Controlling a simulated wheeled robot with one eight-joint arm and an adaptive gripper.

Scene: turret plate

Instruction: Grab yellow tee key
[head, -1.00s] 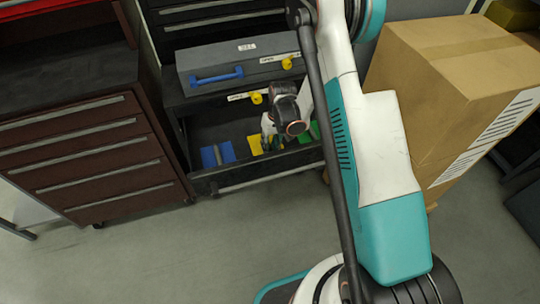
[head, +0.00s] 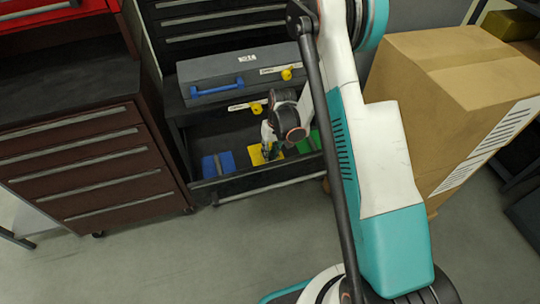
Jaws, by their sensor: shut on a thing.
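In the head view, the open drawer (head: 215,142) holds a blue piece (head: 217,165), a yellow piece (head: 257,156) and a green piece (head: 309,142) in a row. The yellow tee key is at the yellow piece, and its shape is mostly hidden by my fingers. My gripper (head: 268,149) reaches down into the drawer, its fingertips at the yellow piece. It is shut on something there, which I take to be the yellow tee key. My wrist and arm cover part of the drawer's right side.
A grey case (head: 235,75) with a blue handle sits above the drawer, with yellow tags nearby. A brown drawer cabinet (head: 85,165) stands at left. A large cardboard box (head: 425,75) stands at right. The floor in front is clear.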

